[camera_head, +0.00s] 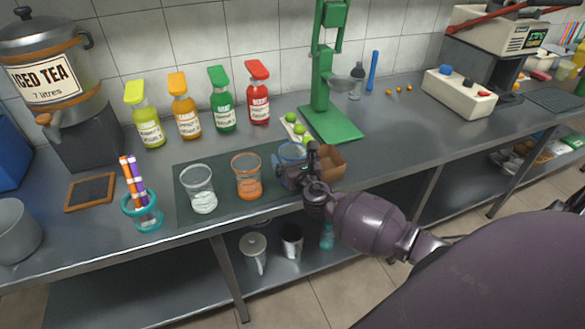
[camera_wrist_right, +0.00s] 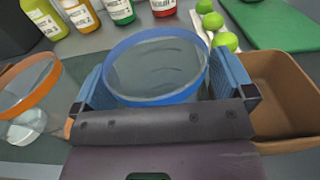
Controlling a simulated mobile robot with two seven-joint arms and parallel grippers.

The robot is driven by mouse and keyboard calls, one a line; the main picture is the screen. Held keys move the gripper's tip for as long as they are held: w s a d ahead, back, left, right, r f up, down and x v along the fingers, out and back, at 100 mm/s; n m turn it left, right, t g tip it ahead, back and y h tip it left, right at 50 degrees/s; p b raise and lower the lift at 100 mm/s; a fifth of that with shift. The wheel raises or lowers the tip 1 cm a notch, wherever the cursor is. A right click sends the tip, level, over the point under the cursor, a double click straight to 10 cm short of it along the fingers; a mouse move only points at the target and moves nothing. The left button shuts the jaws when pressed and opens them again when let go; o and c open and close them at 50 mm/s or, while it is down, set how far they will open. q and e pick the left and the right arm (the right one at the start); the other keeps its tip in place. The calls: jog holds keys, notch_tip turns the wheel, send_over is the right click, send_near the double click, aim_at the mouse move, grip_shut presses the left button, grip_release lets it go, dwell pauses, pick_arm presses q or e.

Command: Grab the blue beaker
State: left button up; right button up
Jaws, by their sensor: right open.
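The blue beaker (camera_head: 291,152) is a clear cup with a blue rim, standing on the dark mat on the counter. In the right wrist view the blue beaker (camera_wrist_right: 156,65) fills the middle, seen from above. My right gripper (camera_head: 287,172) is at the beaker and hides its lower part in the head view. In the wrist view the right gripper (camera_wrist_right: 165,85) is open, with one blue-padded finger on each side of the beaker. I cannot tell whether the fingers touch it. My left gripper is not in view.
An orange-rimmed beaker (camera_head: 247,178) and a clear beaker (camera_head: 201,190) stand left on the dark mat (camera_head: 224,181). A brown box (camera_head: 330,160) is close on the right. Limes (camera_head: 299,129) and a green press (camera_head: 333,123) stand behind.

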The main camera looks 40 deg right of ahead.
jog(key=shift+c, duration=0.2)
jog(key=c, duration=0.9)
